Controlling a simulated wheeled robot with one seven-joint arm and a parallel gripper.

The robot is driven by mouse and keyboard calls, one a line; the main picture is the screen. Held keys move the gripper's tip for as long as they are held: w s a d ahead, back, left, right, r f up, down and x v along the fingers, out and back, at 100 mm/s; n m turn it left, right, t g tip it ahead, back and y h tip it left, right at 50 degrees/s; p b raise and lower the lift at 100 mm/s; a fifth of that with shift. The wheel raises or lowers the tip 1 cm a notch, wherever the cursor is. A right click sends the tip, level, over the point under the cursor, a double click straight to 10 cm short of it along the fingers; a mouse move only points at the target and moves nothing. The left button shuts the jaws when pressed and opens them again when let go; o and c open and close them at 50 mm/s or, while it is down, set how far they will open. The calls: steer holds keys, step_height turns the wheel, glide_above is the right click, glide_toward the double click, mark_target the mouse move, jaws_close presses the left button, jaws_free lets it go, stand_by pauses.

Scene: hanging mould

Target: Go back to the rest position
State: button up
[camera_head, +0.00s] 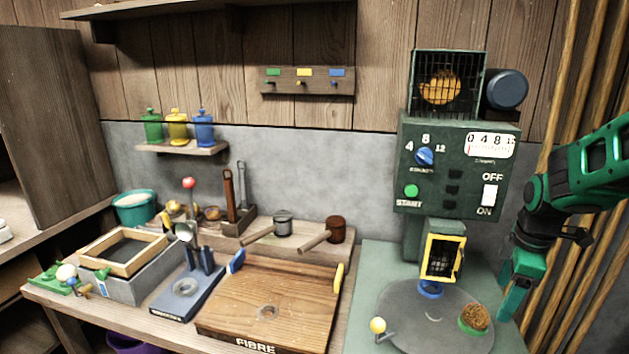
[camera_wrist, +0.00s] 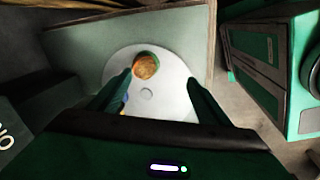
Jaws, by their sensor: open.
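My gripper (camera_head: 512,298) hangs at the right of the head view, fingers pointing down, beside the right edge of the round grey plate of the green machine (camera_head: 455,160). In the wrist view my gripper (camera_wrist: 159,78) has its two green fingers spread apart. No object shows held between them. Beyond the fingers lies the pale round plate (camera_wrist: 172,92), with a green-rimmed dish of brown stuff (camera_wrist: 146,66) on it. The dish also shows in the head view (camera_head: 475,319), left of my fingers.
A yellow-framed mould (camera_head: 442,258) stands over a blue ring at the machine's front. Wooden poles (camera_head: 575,270) rise behind my arm. A wooden fibre board (camera_head: 270,290) lies on the left bench.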

steer(key=s+a+r+m+g, duration=0.1)
steer(key=s+m, duration=0.8)
steer(key=s, duration=0.2)
steer(key=s+a+r+m+g, duration=0.1)
steer(key=s+r+m, duration=0.1)
steer(key=s+m, duration=0.7)
steer(key=shift+s+a+y, duration=0.4)
steer(key=shift+s, duration=0.6)
steer(key=shift+r, duration=0.1)
steer(key=shift+w+f, duration=0.25)
steer(key=shift+w, duration=0.35)
